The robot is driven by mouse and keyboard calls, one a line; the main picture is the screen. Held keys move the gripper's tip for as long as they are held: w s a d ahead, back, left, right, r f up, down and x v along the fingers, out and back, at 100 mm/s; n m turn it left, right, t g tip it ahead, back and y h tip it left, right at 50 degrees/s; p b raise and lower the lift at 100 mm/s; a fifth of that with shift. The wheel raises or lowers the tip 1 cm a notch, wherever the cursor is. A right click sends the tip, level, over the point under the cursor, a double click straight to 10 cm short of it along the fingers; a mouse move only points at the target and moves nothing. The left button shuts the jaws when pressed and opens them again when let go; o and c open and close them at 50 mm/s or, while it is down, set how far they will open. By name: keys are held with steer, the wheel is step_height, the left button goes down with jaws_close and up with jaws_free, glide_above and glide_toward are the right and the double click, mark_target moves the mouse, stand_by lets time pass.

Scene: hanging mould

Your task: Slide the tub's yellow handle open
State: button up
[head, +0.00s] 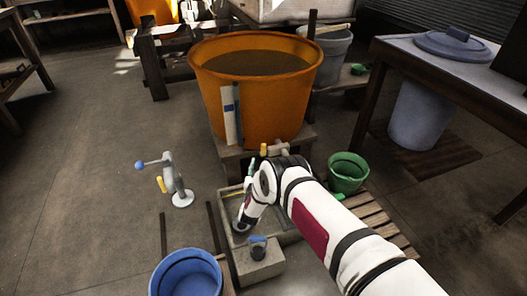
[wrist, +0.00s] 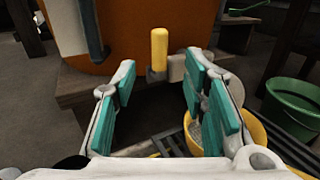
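The orange tub (head: 255,100) stands on a wooden stand and holds a dark brownish content. Its yellow handle (wrist: 159,49) is a short upright peg beside a pale fitting (wrist: 177,68) low on the tub's front. The handle also shows in the head view (head: 263,150), just beyond my arm. My gripper (wrist: 160,68) is open, with teal pads on both sides. The handle appears between the fingers in the wrist view, ahead of the tips, and I see no contact. In the head view my arm hides most of the gripper.
A yellow bowl (wrist: 252,132) sits below my right finger in the wrist view. A green bucket (head: 348,172) stands right of my arm on slats. A blue bucket (head: 186,276) and a grey block (head: 258,264) are in front.

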mark_target(263, 150)
steer(key=w+b, duration=0.1)
steer(key=w, duration=0.2)
steer(key=w+d+b, duration=0.1)
steer(key=w+b, duration=0.1)
steer(key=w, duration=0.1)
steer(key=w+b, duration=0.1)
steer(key=w, duration=0.2)
steer(key=shift+d+f+b, duration=0.15)
steer(key=shift+d+b, duration=0.05)
steer(key=shift+b, duration=0.15)
steer(key=shift+w+d+b, duration=0.15)
steer(key=shift+w+b, duration=0.25)
steer(key=shift+w, duration=0.45)
jaws_close()
